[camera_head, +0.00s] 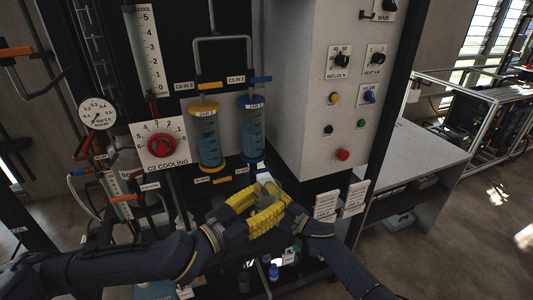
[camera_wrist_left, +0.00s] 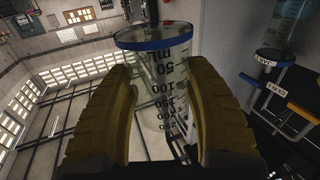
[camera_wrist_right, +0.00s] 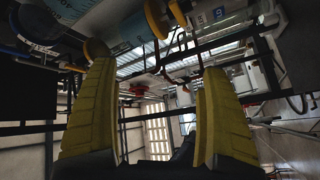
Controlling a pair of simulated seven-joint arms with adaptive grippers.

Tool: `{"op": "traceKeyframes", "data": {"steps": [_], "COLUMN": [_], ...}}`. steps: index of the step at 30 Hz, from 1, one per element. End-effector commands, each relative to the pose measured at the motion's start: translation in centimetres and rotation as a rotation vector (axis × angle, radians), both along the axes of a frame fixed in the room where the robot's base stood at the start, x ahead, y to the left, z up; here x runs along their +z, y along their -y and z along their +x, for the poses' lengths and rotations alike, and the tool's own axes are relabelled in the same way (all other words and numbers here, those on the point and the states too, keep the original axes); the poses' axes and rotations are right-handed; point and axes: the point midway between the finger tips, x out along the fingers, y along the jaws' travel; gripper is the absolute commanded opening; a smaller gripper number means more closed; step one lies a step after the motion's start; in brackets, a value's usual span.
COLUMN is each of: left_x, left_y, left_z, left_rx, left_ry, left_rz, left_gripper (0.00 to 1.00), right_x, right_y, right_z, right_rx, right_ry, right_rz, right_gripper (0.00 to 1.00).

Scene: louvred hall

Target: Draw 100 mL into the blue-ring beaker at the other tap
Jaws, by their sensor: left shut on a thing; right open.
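My left gripper (camera_head: 240,206) is shut on the clear blue-ring beaker (camera_wrist_left: 165,85), with one yellow finger on each side of it. The blue ring and black graduations face the left wrist camera. I see no clear liquid level in it. In the head view the beaker is small and partly hidden by the fingers, just below the jars. The blue-capped jar (camera_head: 251,128) and yellow-capped jar (camera_head: 207,137) hold bluish liquid. A blue tap lever (camera_head: 252,169) and a yellow tap lever (camera_head: 222,180) sit beneath them. My right gripper (camera_wrist_right: 155,110) is open and empty, close beside the left one.
A white control box (camera_head: 343,90) with knobs and buttons stands right of the jars. A red cooling dial (camera_head: 161,145) is at left. White label plates (camera_head: 326,202) hang just right of my grippers. A grey bench (camera_head: 420,150) stands farther right, with open floor beyond.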

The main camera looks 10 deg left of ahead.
Motion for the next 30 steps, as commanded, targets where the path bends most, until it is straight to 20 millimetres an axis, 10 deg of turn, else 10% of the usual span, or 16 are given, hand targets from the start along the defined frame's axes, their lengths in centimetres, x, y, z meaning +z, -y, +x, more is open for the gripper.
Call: {"op": "traceKeyframes", "data": {"steps": [12, 30], "left_x": [0.0, 0.0], "left_y": [0.0, 0.0], "left_z": [0.0, 0.0], "left_rx": [0.0, 0.0], "left_ry": [0.0, 0.0], "left_rz": [0.0, 0.0], "left_gripper": [0.24, 0.24], "right_x": [17.0, 25.5], "right_y": [-7.7, -7.6], "right_z": [-6.5, -17.2], "right_rx": [0.475, 1.071], "right_ry": [0.464, 0.919], "right_rz": [-0.168, -0.738], "right_gripper": [0.81, 0.81]}}
